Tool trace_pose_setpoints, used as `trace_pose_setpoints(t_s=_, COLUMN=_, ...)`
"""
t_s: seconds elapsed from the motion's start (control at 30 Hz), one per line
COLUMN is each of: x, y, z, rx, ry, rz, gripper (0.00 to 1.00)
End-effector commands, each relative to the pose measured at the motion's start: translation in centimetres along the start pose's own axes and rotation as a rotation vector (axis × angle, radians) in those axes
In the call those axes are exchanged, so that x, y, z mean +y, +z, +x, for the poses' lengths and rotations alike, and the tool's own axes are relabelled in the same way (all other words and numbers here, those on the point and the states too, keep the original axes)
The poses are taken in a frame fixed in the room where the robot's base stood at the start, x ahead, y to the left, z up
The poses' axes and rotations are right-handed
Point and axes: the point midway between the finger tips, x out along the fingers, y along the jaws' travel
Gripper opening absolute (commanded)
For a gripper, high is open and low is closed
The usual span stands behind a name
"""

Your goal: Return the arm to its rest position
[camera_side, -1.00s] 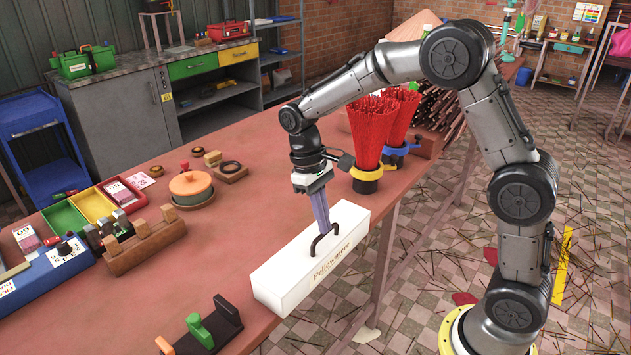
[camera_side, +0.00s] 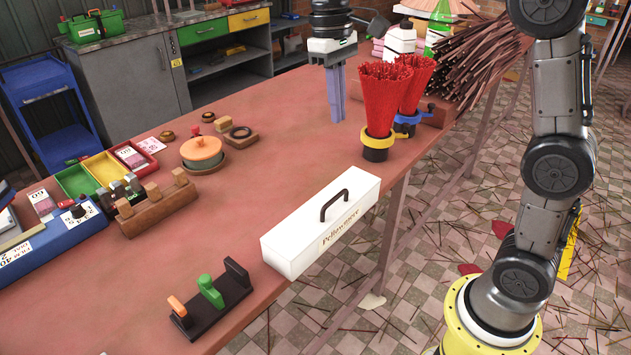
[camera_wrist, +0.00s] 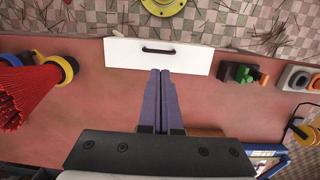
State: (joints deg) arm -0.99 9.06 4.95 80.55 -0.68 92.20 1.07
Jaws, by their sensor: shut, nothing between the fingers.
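My gripper (camera_side: 337,115) is shut and empty, raised above the table behind the red incense bundles in the side view. Its two purple fingers lie together in the wrist view (camera_wrist: 160,100). A white box (camera_side: 320,222) with a black handle and a name label sits at the table's front edge, apart from the gripper. The box also shows in the wrist view (camera_wrist: 190,58), beyond the fingertips. The upper part of my arm is out of the side view.
Red incense bundles (camera_side: 381,97) stand in yellow and blue ring holders beside the gripper. A small black rack (camera_side: 228,293), an orange-lidded pot (camera_side: 201,150) and a wooden block rack (camera_side: 158,211) stand on the table (camera_side: 120,290). The table's middle is clear.

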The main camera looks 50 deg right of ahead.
Motion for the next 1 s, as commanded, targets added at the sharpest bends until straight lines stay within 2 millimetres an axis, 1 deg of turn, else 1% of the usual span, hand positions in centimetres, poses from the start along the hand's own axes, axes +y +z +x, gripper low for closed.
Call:
trace_pose_setpoints(t_s=0.03, x=0.1, y=2.0, z=-1.1, rx=0.037, ry=-0.001, rz=0.002, gripper=0.00)
trace_pose_setpoints(t_s=0.1, x=0.2, y=4.5, z=-1.9, rx=0.085, ry=-0.003, rz=0.004, gripper=0.00)
trace_pose_setpoints(t_s=0.17, x=0.3, y=6.6, z=-2.2, rx=0.128, ry=-0.004, rz=0.005, gripper=0.00)
trace_pose_setpoints(t_s=0.2, x=0.3, y=7.9, z=-2.2, rx=0.156, ry=-0.005, rz=0.006, gripper=0.00)
trace_pose_setpoints(t_s=0.27, x=0.4, y=9.8, z=-2.0, rx=0.200, ry=-0.006, rz=0.006, gripper=0.00)
trace_pose_setpoints(t_s=0.3, x=0.4, y=11.0, z=-1.8, rx=0.230, ry=-0.007, rz=0.007, gripper=0.00)
trace_pose_setpoints(t_s=0.37, x=0.4, y=12.8, z=-1.2, rx=0.278, ry=-0.009, rz=0.007, gripper=0.00)
trace_pose_setpoints(t_s=0.4, x=0.4, y=13.9, z=-0.7, rx=0.309, ry=-0.009, rz=0.008, gripper=0.00)
trace_pose_setpoints(t_s=0.47, x=0.4, y=15.6, z=0.3, rx=0.356, ry=-0.010, rz=0.008, gripper=0.00)
trace_pose_setpoints(t_s=0.5, x=0.4, y=16.6, z=1.1, rx=0.388, ry=-0.011, rz=0.008, gripper=0.00)
trace_pose_setpoints(t_s=0.57, x=0.4, y=17.9, z=2.6, rx=0.437, ry=-0.012, rz=0.009, gripper=0.00)
trace_pose_setpoints(t_s=0.6, x=0.4, y=18.7, z=3.6, rx=0.467, ry=-0.012, rz=0.009, gripper=0.00)
trace_pose_setpoints(t_s=0.73, x=0.4, y=20.2, z=6.8, rx=0.541, ry=-0.013, rz=0.007, gripper=0.00)
trace_pose_setpoints(t_s=0.8, x=0.3, y=20.4, z=8.2, rx=0.562, ry=-0.014, rz=0.006, gripper=0.00)
trace_pose_setpoints(t_s=0.87, x=0.3, y=20.3, z=9.3, rx=0.569, ry=-0.014, rz=0.005, gripper=0.00)
trace_pose_setpoints(t_s=0.93, x=0.3, y=19.9, z=9.8, rx=0.583, ry=-0.014, rz=0.004, gripper=0.00)
trace_pose_setpoints(t_s=1.0, x=0.3, y=19.5, z=9.4, rx=0.605, ry=-0.014, rz=0.003, gripper=0.00)
